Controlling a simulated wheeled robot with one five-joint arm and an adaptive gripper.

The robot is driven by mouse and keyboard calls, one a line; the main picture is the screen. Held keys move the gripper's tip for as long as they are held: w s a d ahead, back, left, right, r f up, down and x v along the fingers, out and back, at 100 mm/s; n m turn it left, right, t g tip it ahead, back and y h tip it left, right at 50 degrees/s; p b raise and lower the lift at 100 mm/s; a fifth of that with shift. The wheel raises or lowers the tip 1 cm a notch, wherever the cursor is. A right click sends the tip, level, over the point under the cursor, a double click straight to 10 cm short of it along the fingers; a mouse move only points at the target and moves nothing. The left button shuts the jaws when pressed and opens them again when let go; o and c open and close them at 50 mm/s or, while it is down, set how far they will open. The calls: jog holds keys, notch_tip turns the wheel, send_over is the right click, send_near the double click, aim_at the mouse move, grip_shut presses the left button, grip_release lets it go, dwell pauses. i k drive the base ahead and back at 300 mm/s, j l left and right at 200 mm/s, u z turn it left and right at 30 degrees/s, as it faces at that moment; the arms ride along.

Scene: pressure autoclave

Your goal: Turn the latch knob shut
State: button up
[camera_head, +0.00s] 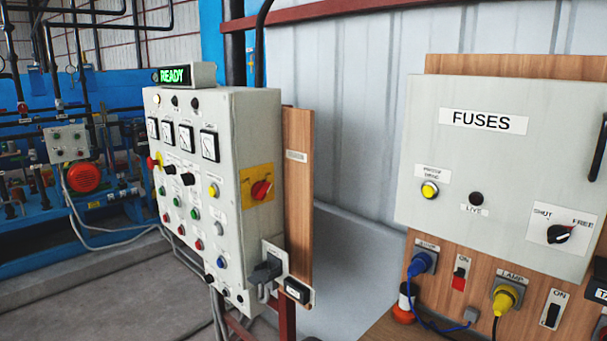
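The latch knob (558,234) is a small round black knob on a white plate at the lower right of the grey FUSES box (435,215). The plate reads SHUT at the knob's upper left and FREE at its upper right. A small reddish-white mark shows on the right part of the knob, on the FREE side; the exact angle is too small to tell. The front of the FUSES box looks flat and closed. My gripper is not in view, and nothing touches the knob.
A black handle (599,150) is at the box's right edge. Below are a blue plug (421,264), a yellow plug (504,300) and switches on a wooden board. A control cabinet (232,130) with a lit READY sign (174,75) stands left. Open floor (110,285) lies at lower left.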

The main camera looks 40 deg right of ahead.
aim_at(558, 234)
jog(key=z, duration=2.3)
